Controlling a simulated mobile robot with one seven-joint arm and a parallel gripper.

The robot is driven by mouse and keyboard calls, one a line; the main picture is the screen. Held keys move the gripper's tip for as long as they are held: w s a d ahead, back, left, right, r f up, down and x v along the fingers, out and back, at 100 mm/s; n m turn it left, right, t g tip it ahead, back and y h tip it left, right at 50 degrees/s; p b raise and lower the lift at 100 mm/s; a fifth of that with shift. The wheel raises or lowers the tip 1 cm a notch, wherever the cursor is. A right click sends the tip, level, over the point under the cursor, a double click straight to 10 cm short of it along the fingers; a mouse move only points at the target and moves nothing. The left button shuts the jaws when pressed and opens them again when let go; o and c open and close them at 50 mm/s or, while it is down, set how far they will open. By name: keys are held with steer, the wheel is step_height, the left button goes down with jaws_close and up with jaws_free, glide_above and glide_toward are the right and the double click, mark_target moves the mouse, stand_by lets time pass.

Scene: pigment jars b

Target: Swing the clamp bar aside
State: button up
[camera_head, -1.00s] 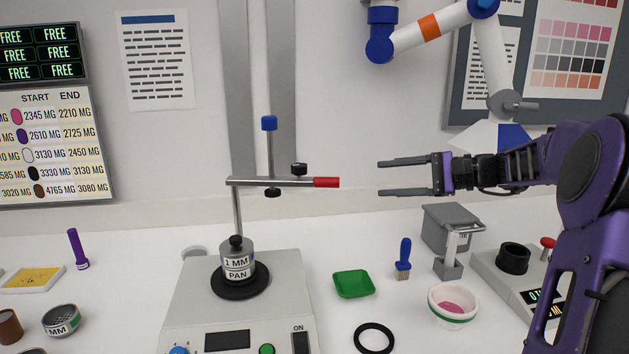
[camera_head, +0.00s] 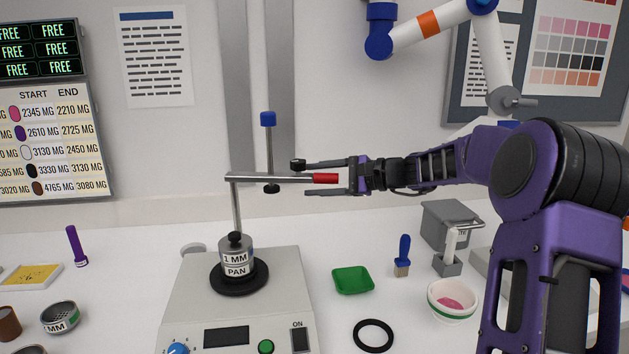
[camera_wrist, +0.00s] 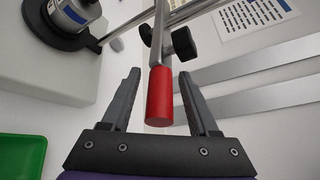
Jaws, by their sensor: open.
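The clamp bar (camera_head: 280,178) is a thin grey metal bar with a red end grip (camera_head: 326,178). In the wrist view the red grip (camera_wrist: 160,96) lies between the two open fingers, with a gap on each side. A black knob (camera_wrist: 184,43) sits on the bar beyond the grip.
A blue-topped upright rod (camera_head: 269,150) crosses near the bar's middle. The shaker base (camera_head: 290,275) stands below. A green tray (camera_head: 352,280), a blue brush (camera_head: 403,255), a black ring (camera_head: 373,336) and a white bowl (camera_head: 452,314) lie to the right. The wall is behind.

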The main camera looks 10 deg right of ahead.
steer(key=shift+w+a, duration=0.2)
steer(key=shift+a, duration=0.1)
steer(key=shift+f, duration=0.1)
jaws_close()
